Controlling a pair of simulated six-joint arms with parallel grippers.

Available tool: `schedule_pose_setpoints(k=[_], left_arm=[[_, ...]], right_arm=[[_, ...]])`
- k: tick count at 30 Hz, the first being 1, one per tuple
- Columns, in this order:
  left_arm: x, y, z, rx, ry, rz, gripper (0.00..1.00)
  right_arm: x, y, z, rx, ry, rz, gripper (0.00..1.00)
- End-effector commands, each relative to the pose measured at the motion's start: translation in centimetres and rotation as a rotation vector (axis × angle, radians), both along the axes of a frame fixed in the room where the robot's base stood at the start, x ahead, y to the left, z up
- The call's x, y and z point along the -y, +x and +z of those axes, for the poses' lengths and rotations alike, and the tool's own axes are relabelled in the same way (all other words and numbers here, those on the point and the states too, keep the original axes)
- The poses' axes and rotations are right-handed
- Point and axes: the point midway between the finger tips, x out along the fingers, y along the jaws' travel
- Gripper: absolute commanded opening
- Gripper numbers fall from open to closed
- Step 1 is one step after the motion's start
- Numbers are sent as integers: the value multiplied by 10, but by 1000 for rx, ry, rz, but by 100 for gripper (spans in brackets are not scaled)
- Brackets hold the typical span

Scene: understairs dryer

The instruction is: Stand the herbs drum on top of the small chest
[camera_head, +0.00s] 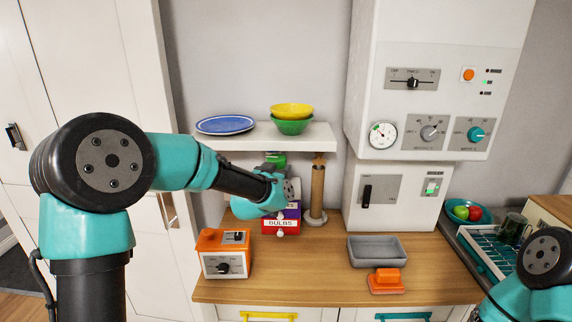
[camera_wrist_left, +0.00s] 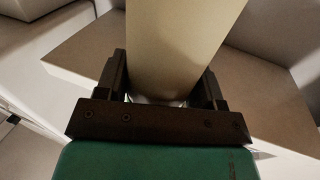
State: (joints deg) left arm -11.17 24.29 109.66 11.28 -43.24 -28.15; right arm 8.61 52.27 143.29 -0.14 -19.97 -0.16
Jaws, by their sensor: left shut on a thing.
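The small chest (camera_head: 283,226) stands at the back of the wooden counter, under the wall shelf. It has a red front labelled BULBS and a purple part above, partly hidden by my left arm. My left gripper (camera_head: 276,172) is over the chest, just below the shelf, largely hidden by its own wrist. A green piece (camera_head: 277,158) shows at it, likely part of the herbs drum; no label is readable.
The shelf (camera_head: 262,143) holds a blue plate (camera_head: 226,124) and stacked bowls (camera_head: 292,116). A brown post on a round base (camera_head: 317,195) stands close right of the chest. An orange appliance (camera_head: 223,254), grey tub (camera_head: 376,251) and orange block (camera_head: 387,280) stand nearer. The counter's front middle is clear.

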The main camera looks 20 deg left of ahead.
Motion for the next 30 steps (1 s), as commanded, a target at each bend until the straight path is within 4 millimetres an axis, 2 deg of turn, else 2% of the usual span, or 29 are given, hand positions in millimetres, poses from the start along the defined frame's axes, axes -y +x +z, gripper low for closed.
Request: schedule_pose_setpoints(k=[3, 9, 23, 30], left_arm=[[1, 26, 0, 2, 0, 1, 10], [3, 57, 0, 1, 0, 1, 10], [4, 65, 1, 1, 0, 1, 10], [5, 87, 0, 2, 0, 1, 10]], right_arm=[[0, 0, 0, 0, 0, 0, 43], [0, 0, 0, 0, 0, 0, 43], [0, 0, 0, 0, 0, 0, 43], [0, 0, 0, 0, 0, 0, 43]])
